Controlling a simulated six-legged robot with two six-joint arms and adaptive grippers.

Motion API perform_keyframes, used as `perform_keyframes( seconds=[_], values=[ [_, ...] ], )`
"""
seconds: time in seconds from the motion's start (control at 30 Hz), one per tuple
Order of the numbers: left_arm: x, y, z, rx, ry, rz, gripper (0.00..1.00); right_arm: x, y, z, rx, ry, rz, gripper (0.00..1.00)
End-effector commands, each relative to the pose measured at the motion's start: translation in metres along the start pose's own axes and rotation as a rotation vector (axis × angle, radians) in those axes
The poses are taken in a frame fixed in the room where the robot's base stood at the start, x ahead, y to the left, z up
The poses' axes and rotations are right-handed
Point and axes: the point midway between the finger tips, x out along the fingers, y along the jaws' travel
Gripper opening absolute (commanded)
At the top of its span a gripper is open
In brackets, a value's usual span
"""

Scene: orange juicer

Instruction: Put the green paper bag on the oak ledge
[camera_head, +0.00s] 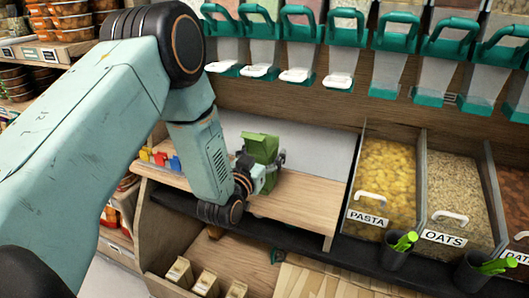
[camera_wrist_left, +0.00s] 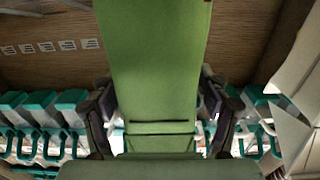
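The green paper bag (camera_head: 262,147) is upright at the oak ledge (camera_head: 300,205). I cannot tell whether its base touches the wood, because my arm hides that part. My left gripper (camera_head: 266,168) comes in from the left and is at the bag's lower part. In the left wrist view, the green bag (camera_wrist_left: 155,60) fills the middle. My right gripper is not in view.
Bins of pasta (camera_head: 385,180) and oats (camera_head: 455,185) stand to the right of the ledge. Dispensers with teal handles (camera_head: 397,35) hang above. Small coloured items (camera_head: 160,158) sit at the ledge's left end. The ledge's right part is bare.

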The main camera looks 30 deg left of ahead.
Motion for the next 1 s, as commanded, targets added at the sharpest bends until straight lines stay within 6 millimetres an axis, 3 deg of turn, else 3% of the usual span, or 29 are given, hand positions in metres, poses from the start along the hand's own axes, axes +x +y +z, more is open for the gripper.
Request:
perform_keyframes(
  seconds=[0.37,0.8,1.0],
  values=[
    [0.0,0.0,-0.007,0.0,0.001,0.0,0.77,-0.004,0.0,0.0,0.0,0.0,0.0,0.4],
    [-0.086,-0.001,-0.004,-0.001,-0.005,-0.002,0.77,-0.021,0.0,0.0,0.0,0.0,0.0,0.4],
    [-0.112,0.0,-0.004,0.0,-0.003,-0.001,0.77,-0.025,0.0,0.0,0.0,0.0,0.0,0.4]
  ],
)
